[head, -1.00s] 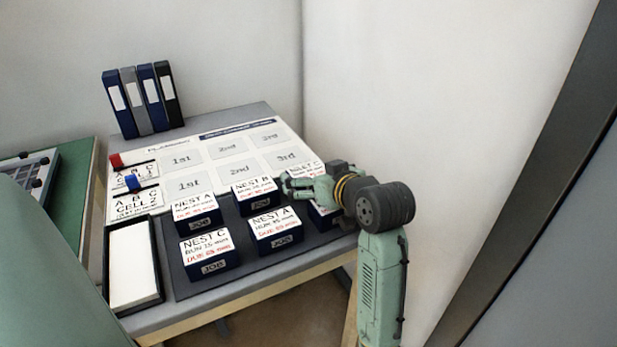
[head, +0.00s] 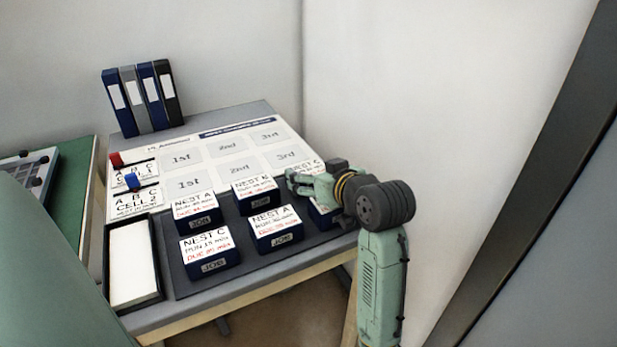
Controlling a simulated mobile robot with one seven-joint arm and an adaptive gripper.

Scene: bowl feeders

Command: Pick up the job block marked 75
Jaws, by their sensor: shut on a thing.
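My gripper (head: 298,182) is at the right end of the dark mat, shut on a job block (head: 321,216). Other similar job blocks stand to the left: a NEST A block (head: 277,242), a NEST C block (head: 211,265), a back-left block (head: 198,220) and a back-middle block (head: 259,201). Their small red and black numbers are too blurred to read surely.
A white planning board (head: 140,207) with 1st, 2nd and 3rd spaces lies behind the blocks, its spaces empty. A black-rimmed tray (head: 158,265) is at left. Binders (head: 142,98) stand at the back. A wall is close on the right.

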